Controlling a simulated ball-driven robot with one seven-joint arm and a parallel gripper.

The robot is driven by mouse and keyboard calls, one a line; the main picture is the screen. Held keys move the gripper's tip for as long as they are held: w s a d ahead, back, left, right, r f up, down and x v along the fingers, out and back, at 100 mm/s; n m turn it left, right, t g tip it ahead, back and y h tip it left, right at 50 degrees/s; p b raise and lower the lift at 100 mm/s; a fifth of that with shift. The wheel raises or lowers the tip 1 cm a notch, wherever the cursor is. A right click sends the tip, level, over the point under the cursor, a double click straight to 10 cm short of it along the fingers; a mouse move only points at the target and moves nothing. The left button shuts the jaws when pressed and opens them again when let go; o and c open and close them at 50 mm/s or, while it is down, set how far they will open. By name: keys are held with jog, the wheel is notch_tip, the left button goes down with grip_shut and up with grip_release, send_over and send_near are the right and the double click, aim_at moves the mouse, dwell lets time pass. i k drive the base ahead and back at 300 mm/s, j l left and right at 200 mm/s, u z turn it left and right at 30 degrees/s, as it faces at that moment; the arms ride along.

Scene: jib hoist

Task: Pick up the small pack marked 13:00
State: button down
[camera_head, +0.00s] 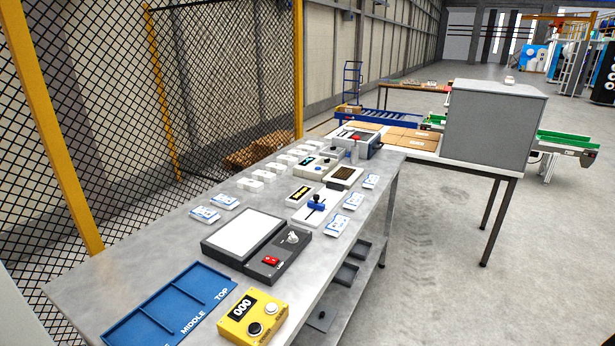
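Several small white packs with blue print lie on the grey metal workbench (130,262). Two lie at the left, a farther pack (225,202) and a nearer pack (205,213). Others form a row along the right edge: a near pack (336,225), a middle pack (354,200) and a far pack (370,181). Their print is too small to read, so I cannot tell which is marked 13:00. My gripper is not in view.
A blue tray (171,307) marked MIDDLE and TOP and a yellow counter box (253,317) showing 000 sit at the near end. A dark device with a white panel (243,233) stands mid-bench. Mesh fencing (215,80) runs behind.

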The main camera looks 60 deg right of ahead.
aim_at(371, 181)
jog(key=z, duration=1.7)
jog(key=i+l+u, duration=0.35)
jog(key=k+l, duration=0.05)
jog(key=k, duration=0.05)
